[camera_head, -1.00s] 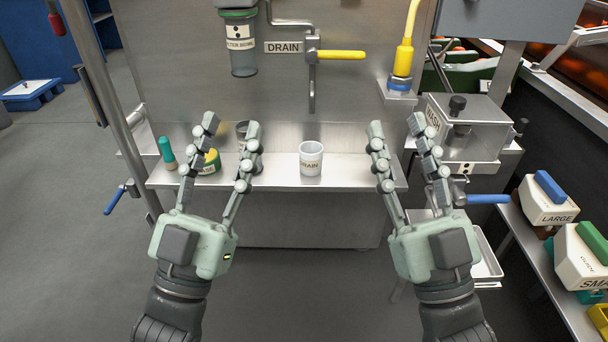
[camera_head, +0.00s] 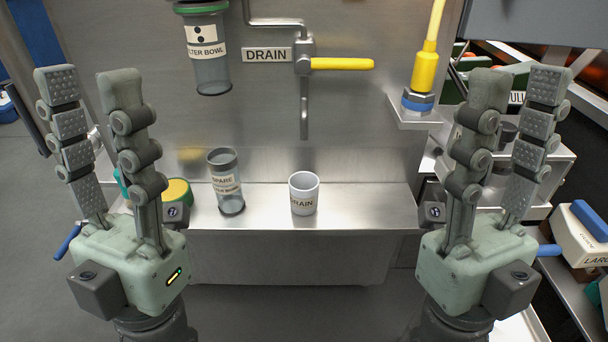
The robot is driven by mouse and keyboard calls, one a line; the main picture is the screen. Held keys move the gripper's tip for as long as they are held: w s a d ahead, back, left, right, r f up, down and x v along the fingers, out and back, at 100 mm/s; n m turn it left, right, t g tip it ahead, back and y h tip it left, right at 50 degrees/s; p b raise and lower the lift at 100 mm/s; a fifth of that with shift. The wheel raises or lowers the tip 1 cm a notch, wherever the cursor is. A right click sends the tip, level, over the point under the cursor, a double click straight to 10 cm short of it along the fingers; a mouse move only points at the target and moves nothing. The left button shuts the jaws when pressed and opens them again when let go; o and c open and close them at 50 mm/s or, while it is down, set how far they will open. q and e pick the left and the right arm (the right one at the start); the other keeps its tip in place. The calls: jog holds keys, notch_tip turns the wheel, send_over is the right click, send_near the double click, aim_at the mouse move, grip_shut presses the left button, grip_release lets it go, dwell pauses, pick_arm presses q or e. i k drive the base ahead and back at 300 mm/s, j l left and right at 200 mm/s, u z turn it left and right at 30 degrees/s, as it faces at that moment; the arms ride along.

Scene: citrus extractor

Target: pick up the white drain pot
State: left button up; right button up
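The white drain pot (camera_head: 303,197), a small open cup labelled DRAIN, stands upright on the metal shelf (camera_head: 350,215), below the drain spout (camera_head: 304,115). My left gripper (camera_head: 90,90) is open and empty, fingers pointing up, well to the left of the pot. My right gripper (camera_head: 516,90) is open and empty, fingers pointing up, well to the right of the pot. Neither gripper touches the pot.
A clear spare filter bowl (camera_head: 226,185) stands left of the pot, with a yellow-and-green round item (camera_head: 176,195) further left. The yellow drain lever (camera_head: 342,64) and mounted filter bowl (camera_head: 210,65) hang above. The shelf right of the pot is clear.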

aim_at(303, 185)
jog(key=k+l+z, duration=0.1)
jog(key=l, duration=0.25)
jog(key=k+l+z, duration=0.1)
jog(key=l, duration=0.25)
jog(key=k+l+z, duration=0.25)
jog(key=k+l, duration=0.15)
jog(key=l, duration=0.35)
jog(key=i+j, duration=0.4)
jog(key=i, duration=0.05)
